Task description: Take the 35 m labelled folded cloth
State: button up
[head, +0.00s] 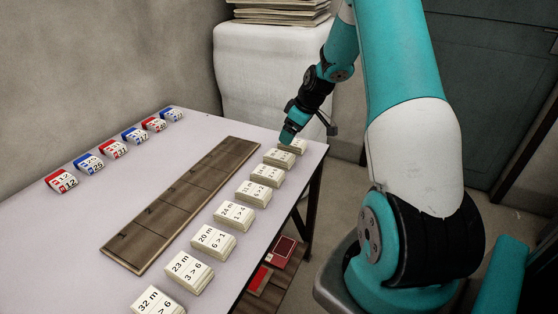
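Several cream folded cloths with printed labels lie in a row along the table's right edge. The nearest cloth (158,302) reads 32 m and is cut by the frame's bottom edge. Behind it are a cloth (189,271) reading 23 m and a cloth (213,240) reading 20 m. The labels farther back are too small to read surely, and I cannot make out 35 m on any cloth.
A long brown wooden board (185,200) with marked sections lies left of the cloths. Red and blue labelled blocks (110,149) line the table's far left side. A white covered stack (270,75) stands behind the table (90,225). Red items (284,250) sit on a lower shelf.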

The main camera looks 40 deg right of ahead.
aim_at(280, 155)
jog(key=x, duration=0.6)
jog(key=shift+a+r, duration=0.1)
jog(key=shift+p+x, duration=0.35)
jog(key=shift+x, duration=2.35)
jog(key=shift+s+a+f, duration=0.1)
jog(key=shift+f, duration=0.1)
jog(key=c, duration=1)
